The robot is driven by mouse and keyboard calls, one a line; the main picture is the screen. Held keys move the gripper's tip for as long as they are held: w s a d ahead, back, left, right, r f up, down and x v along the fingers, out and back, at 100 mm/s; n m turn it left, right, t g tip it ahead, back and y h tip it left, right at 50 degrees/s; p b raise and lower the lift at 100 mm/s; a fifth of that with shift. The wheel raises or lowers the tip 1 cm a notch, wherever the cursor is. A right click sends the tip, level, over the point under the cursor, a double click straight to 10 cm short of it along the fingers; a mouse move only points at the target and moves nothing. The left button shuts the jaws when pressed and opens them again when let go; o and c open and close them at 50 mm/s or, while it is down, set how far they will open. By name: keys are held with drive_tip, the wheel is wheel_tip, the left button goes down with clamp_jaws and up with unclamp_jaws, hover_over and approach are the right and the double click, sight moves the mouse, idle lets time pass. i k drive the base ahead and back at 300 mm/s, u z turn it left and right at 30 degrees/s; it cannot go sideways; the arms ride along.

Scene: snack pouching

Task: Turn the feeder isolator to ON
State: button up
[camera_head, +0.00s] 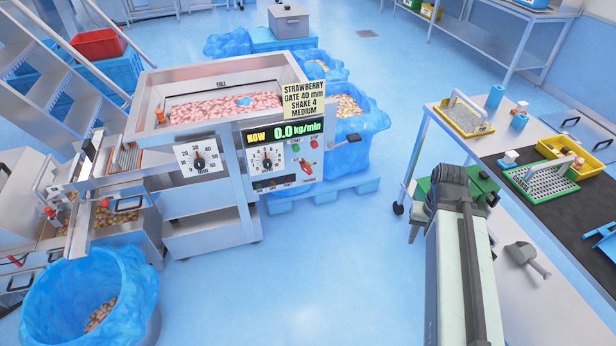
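The feeder's control panel (286,150) faces me, left of centre. A red rotary handle (306,168), which looks like the feeder isolator, sits at the panel's lower right and appears tilted. Its position labels are too small to read. The display (285,133) above reads NOW 0.0 kg/min. My arm rises at the right, well apart from the panel, with its dark joint over the floor by the right-hand table. My gripper cannot be made out; it seems hidden behind the arm or out of frame.
The feeder hopper (170,119) holds pink pieces, with a dial (198,158) below. A blue-lined bin (85,305) stands front left. Blue-lined tubs (358,125) stand behind the panel. A table (440,118) with trays is at right. The floor (320,260) before the panel is clear.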

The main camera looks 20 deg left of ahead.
sight(306, 167)
drive_tip(key=u, duration=1.8)
drive_tip(key=i, duration=1.05)
